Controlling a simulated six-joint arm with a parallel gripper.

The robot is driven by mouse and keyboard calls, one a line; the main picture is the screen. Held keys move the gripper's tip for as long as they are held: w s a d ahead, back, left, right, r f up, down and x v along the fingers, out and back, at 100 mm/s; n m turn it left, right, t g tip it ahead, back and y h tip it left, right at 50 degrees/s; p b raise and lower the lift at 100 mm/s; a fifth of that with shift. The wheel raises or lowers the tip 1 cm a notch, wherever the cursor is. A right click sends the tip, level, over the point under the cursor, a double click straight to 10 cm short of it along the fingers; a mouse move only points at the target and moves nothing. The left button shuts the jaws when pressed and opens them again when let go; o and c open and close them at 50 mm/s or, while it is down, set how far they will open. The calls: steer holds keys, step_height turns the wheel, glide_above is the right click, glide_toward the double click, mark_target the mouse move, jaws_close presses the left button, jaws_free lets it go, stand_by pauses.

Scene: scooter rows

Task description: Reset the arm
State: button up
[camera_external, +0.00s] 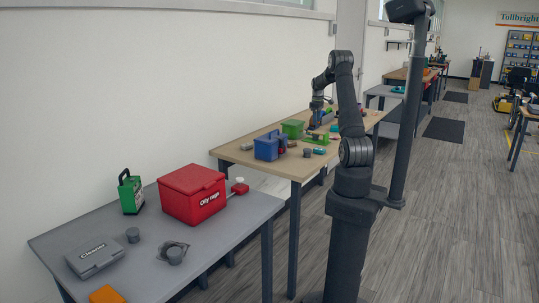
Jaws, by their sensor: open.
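My gripper (315,125) is at the end of my dark arm, low over the wooden-topped table (237,152). It is small in this view and sits near a blue bin and some green items. It is open, and I see nothing held in it. The fingertips are too small to make out against the things behind them. My arm is bent, with its upper part raised and its wrist pointing down to the table.
A blue bin (266,148) and green bin (293,128) stand on the wooden-topped table. The nearer grey table (140,262) holds a red "Oily rags" box (188,200), a green-and-black item (131,193) and a grey "Cleaner" case (94,257).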

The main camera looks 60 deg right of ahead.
mark_target(316, 134)
step_height(316, 134, down, 10)
steer(key=shift+f, duration=0.15)
step_height(316, 134, up, 2)
steer(key=shift+r, duration=1.05)
